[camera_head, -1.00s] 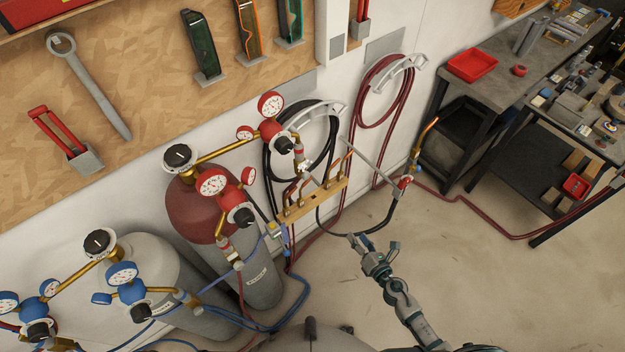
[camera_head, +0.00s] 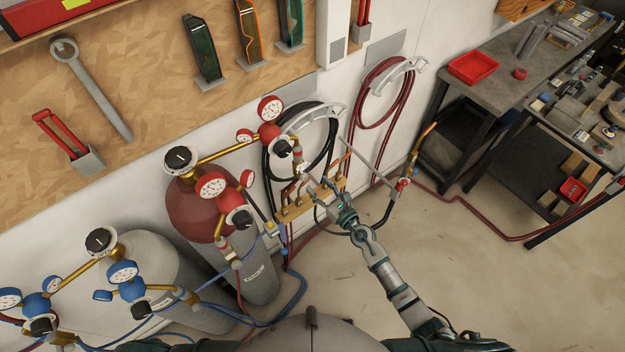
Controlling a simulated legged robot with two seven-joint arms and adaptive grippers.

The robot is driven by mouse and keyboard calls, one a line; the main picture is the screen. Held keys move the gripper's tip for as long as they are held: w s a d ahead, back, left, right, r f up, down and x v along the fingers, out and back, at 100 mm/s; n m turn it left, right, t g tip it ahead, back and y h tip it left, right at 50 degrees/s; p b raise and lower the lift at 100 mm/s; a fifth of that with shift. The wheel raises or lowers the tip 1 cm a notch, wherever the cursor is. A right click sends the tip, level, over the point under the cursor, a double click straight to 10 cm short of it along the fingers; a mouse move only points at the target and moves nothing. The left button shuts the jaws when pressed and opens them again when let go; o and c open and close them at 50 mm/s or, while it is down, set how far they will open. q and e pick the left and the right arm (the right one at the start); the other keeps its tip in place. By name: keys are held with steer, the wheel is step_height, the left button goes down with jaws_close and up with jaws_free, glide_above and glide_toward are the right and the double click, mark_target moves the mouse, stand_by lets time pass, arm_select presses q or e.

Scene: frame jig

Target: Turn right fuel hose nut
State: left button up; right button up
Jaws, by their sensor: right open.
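The right fuel regulator (camera_head: 283,146) has red gauges and a black knob, and sits on a brass pipe above the dark red cylinder. Below its knob is a red and silver hose fitting (camera_head: 298,157). The nut appears to be at its lower end, small and partly hidden by my fingers and the copper torch tubes. My right gripper (camera_head: 320,183) is open and empty. Its fingers point up and left, just below and right of that fitting; I cannot tell whether they touch it. My left gripper is not in view.
A wooden torch rack (camera_head: 290,212) with copper tubes stands close beside my right fingers. A dark red cylinder (camera_head: 190,205) and a grey cylinder (camera_head: 150,265) stand at left. Hoses hang on the wall hooks behind. A workbench (camera_head: 455,95) is at right.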

mark_target(304, 179)
steer(key=w+a, duration=0.2)
steer(key=a, duration=0.1)
steer(key=shift+w+f, duration=0.1)
steer(key=shift+w, duration=0.15)
steer(key=shift+w+a, duration=0.1)
steer(key=shift+a, duration=1.05)
steer(key=shift+d, duration=0.3)
steer(key=c, duration=0.4)
steer(key=shift+d, duration=0.85)
jaws_close()
steer(key=shift+a, duration=0.4)
steer(key=shift+s+r, duration=0.2)
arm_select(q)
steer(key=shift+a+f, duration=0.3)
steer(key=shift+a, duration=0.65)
arm_select(e)
steer(key=shift+w+d, duration=0.1)
